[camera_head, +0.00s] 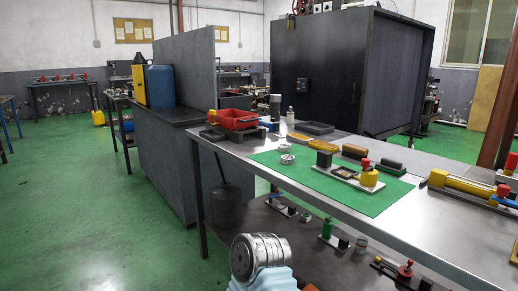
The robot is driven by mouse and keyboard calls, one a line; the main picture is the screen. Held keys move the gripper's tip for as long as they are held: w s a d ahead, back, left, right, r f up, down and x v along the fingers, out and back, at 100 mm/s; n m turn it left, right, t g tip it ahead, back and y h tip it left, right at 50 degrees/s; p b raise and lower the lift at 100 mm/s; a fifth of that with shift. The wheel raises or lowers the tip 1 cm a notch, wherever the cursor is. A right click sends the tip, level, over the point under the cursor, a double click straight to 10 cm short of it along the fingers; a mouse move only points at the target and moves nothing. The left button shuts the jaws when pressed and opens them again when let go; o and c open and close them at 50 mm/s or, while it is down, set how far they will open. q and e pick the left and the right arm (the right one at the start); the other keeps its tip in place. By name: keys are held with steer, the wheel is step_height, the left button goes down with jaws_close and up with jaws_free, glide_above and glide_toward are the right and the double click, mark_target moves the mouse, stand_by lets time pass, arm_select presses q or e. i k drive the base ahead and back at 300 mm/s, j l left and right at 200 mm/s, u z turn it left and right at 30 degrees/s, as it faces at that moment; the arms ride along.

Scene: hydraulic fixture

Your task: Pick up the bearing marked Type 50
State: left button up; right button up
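Two small silver bearings lie close together on the green mat (345,202) near its left side. One bearing (285,148) is farther back and the other bearing (288,159) is just in front of it. They are too small in this view to read any Type 50 marking. Neither gripper shows. A rounded metal and pale blue part at the bottom centre looks like a link of my own arm, and no fingers are visible on it.
A fixture with a red knob and yellow block (369,177) stands on the mat, right of the bearings. A yellow cylinder fixture (462,184) lies farther right. Green floor is open at left.

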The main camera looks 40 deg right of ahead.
mark_target(286, 160)
steer(key=i+z, duration=0.1)
steer(key=i, duration=0.8)
steer(key=i+z, duration=0.25)
steer(key=z, duration=0.25)
steer(key=i+j+z, duration=0.1)
steer(key=z, duration=0.35)
steer(key=i+j+z, duration=0.25)
steer(key=z, duration=0.25)
steer(key=i+j+z, duration=0.25)
steer(key=z, duration=0.25)
steer(key=i+j+z, duration=0.1)
steer(key=j+z, duration=0.35)
steer(key=i+j+z, duration=0.1)
steer(key=j+z, duration=0.15)
steer(key=z, duration=0.25)
